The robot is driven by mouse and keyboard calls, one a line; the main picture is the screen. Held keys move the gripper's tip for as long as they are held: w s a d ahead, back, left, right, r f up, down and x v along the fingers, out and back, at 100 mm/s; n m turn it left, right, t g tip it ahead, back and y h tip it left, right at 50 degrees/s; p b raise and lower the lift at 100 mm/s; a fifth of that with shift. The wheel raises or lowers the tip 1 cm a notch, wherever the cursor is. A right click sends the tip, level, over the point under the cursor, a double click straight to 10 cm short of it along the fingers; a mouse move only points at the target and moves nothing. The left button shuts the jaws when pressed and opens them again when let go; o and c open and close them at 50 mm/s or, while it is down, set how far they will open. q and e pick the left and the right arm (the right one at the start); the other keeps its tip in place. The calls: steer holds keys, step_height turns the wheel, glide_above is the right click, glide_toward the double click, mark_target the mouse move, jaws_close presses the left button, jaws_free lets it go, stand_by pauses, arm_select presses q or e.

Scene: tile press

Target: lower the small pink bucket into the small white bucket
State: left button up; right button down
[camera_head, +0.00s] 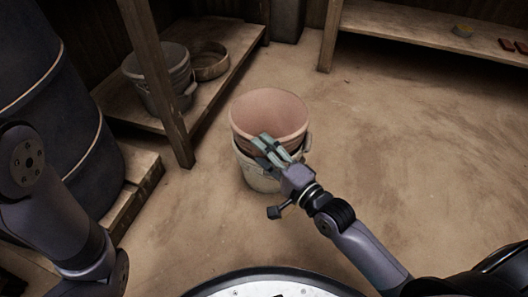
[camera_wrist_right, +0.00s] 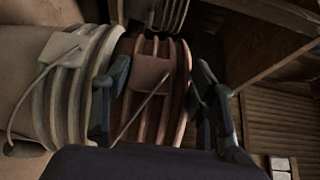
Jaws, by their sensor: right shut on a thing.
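The pink bucket (camera_head: 268,113) is upright, its open mouth facing up, directly over the white bucket (camera_head: 262,180) on the dirt floor. Its lower part appears to be inside the white bucket's mouth; how deep it sits is hidden. My right gripper (camera_head: 271,150) is shut on the pink bucket's near side, just above the white rim. In the right wrist view, its fingers (camera_wrist_right: 160,95) straddle the ribbed side of the pink bucket (camera_wrist_right: 152,75), with one finger close to the rim of the white bucket (camera_wrist_right: 65,85). My left arm shows at the left; its gripper is out of view.
Dark barrels stand at the left. Another shelf (camera_head: 425,32) is at the back right. The floor to the right is clear.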

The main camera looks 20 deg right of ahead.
steer(key=shift+f, duration=0.45)
steer(key=shift+f+b, duration=0.2)
steer(key=shift+b, duration=0.1)
steer(key=shift+s+d+f, duration=0.1)
steer(key=shift+f, duration=0.2)
steer(key=shift+f, duration=0.1)
steer(key=c, duration=0.6)
jaws_free()
steer(key=shift+f, duration=0.15)
steer(key=v, duration=1.2)
